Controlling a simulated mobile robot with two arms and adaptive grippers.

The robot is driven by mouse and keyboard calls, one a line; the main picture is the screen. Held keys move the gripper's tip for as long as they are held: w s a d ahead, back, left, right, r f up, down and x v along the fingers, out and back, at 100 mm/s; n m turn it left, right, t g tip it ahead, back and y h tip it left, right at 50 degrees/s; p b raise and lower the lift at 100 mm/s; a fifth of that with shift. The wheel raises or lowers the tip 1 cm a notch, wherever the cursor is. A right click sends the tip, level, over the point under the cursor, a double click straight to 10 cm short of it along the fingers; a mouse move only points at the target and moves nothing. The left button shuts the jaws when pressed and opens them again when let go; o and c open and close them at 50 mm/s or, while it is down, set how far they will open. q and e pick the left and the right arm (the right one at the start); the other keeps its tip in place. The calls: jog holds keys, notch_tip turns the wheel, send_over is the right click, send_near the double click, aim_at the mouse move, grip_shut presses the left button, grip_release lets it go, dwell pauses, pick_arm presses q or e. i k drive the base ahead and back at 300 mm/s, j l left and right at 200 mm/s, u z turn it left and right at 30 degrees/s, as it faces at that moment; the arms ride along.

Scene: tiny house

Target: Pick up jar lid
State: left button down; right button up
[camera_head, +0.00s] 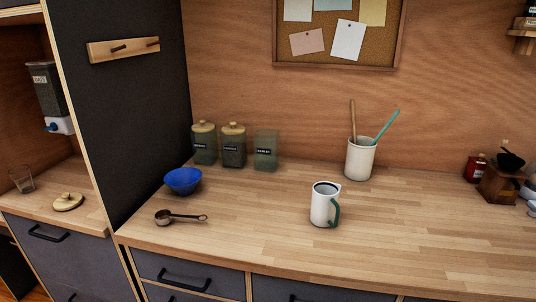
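A round wooden jar lid (68,201) with a small knob lies on the lower counter at the far left. Three jars stand at the back of the main counter. The left jar (205,148) and the middle jar (233,150) have wooden lids on them. The right jar (266,153) has no lid on it. Neither of my grippers is in view.
A glass (22,180) stands behind and left of the lid. A dark upright panel (125,100) separates that counter from the main one. A blue bowl (183,181), a measuring scoop (180,217), a white mug (325,204) and a utensil holder (359,158) stand on the main counter.

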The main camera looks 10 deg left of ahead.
aim_at(68, 200)
jog(key=u, duration=1.65)
jog(key=z, duration=1.35)
jog(key=i+j+u, duration=0.2)
jog(key=j, duration=0.2)
jog(key=i+j+u, duration=0.2)
jog(key=i+j, duration=0.15)
